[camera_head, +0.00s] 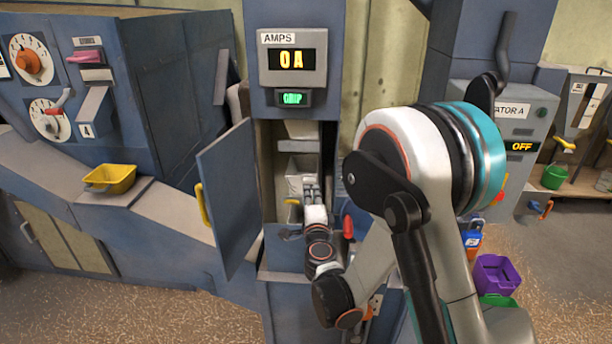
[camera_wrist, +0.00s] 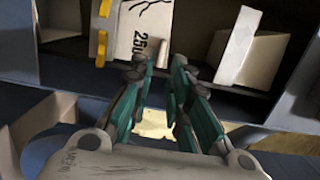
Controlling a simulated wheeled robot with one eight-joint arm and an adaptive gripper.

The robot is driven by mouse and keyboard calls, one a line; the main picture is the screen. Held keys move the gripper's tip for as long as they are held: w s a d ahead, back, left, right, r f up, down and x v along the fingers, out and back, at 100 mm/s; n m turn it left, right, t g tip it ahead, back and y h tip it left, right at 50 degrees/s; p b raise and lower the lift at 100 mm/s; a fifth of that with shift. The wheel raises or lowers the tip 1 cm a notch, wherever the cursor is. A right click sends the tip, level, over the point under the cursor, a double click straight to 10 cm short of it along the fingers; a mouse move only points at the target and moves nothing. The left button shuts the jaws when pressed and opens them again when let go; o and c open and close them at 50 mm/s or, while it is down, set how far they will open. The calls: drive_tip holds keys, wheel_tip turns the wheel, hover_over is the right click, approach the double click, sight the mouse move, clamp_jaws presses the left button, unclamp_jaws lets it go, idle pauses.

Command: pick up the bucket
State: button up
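Several buckets show, and I cannot tell which one the task means. A yellow bucket (camera_head: 110,179) sits on the grey ledge at left. Another green bucket (camera_head: 554,176) is at far right. My gripper (camera_head: 311,190) reaches into the open cabinet, away from these. A white block marked "250" (camera_wrist: 141,35) is just beyond the fingertips.
The cabinet door (camera_head: 230,195) stands open to the left, with a yellow handle (camera_head: 204,204). A pale angled bin (camera_wrist: 258,58) is inside at right in the wrist view. The cabinet walls leave little room around my gripper. An "AMPS" display (camera_head: 291,59) reads 0A above.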

sight(309, 182)
drive_tip(key=shift+w+a+b, duration=0.15)
drive_tip(key=shift+w+b, duration=0.15)
drive_tip(key=shift+w, duration=0.8)
drive_tip(key=shift+w+a+b, duration=0.2)
drive_tip(key=shift+w+b, duration=0.05)
drive_tip(key=shift+w, duration=0.8)
drive_tip(key=shift+w+a+b, duration=0.15)
drive_tip(key=shift+w+b, duration=0.15)
drive_tip(key=shift+w, duration=0.8)
clamp_jaws()
